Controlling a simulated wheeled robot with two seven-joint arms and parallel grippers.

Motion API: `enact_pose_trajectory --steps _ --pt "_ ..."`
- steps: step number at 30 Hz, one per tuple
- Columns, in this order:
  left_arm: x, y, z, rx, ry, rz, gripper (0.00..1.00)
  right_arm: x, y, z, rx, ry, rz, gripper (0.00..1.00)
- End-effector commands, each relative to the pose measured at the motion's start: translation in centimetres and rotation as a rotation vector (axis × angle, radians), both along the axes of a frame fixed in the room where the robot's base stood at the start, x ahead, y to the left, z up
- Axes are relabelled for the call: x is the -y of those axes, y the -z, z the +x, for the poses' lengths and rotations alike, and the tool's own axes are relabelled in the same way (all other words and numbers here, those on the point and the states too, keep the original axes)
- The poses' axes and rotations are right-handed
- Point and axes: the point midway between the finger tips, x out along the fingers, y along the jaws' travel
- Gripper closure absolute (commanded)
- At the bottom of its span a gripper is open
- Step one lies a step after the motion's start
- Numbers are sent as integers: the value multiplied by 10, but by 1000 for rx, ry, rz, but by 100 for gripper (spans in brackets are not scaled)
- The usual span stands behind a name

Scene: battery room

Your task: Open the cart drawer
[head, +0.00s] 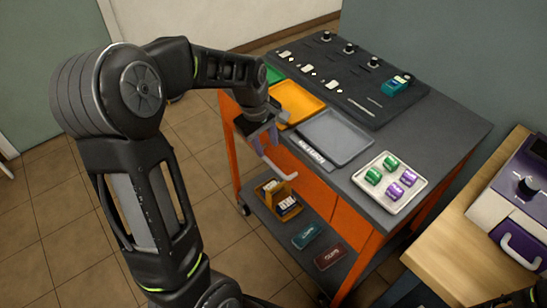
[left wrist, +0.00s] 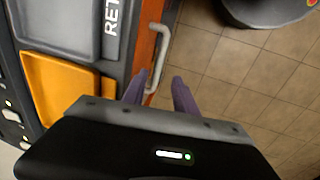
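The orange cart (head: 345,222) has a dark top and an orange drawer front below its edge. A pale bar handle (head: 281,163) stands out from that front; it also shows in the left wrist view (left wrist: 160,50). My left gripper (head: 264,147) is at the handle, beside the cart's front edge. In the left wrist view its two purple-grey fingers (left wrist: 158,82) are apart, with the near end of the handle appearing between their tips. I cannot tell whether they touch it. The drawer looks shut, though my arm hides part of the front. My right gripper does not show.
The cart top carries a yellow tray (head: 297,101), a grey tray (head: 335,137), a pale tray (head: 389,183) with green and purple cylinders, and a dark mat (head: 345,80). A lower shelf holds a small box (head: 277,196). A wooden table (head: 460,228) stands right. Tiled floor is clear in front.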

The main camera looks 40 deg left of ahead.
Motion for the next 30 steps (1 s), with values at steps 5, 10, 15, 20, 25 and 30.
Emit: enact_pose_trajectory --steps 5,10,15,20,25,30 --pt "1 5 1 -2 2 -1 66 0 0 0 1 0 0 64" --pt "2 24 4 -4 4 -1 66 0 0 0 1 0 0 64" --pt "4 51 8 -4 4 -1 66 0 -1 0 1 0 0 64" --pt "5 71 13 -3 4 -2 66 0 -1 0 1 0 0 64" --pt "5 78 14 -1 4 -1 66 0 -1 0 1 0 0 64" --pt "5 78 14 0 4 -1 66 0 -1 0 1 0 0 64"
